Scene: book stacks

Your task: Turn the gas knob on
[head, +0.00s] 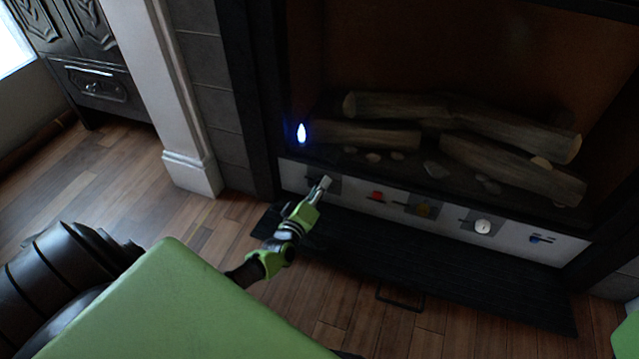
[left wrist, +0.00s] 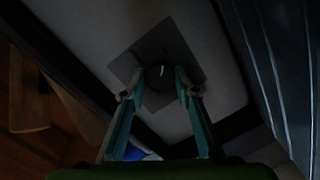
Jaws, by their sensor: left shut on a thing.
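A white control panel (head: 453,220) runs along the bottom of the fireplace. My left gripper (head: 323,184) is at the panel's left end, shut on a dark round knob (left wrist: 158,77). In the left wrist view the knob sits between the two fingertips, on a grey square plate (left wrist: 178,39), with a pale mark on its face pointing roughly up in the picture. In the head view the gripper mostly hides this knob. My right gripper is not in view.
A small blue flame (head: 302,132) shows beside the logs (head: 365,136). A dark hearth slab (head: 450,282) lies in front.

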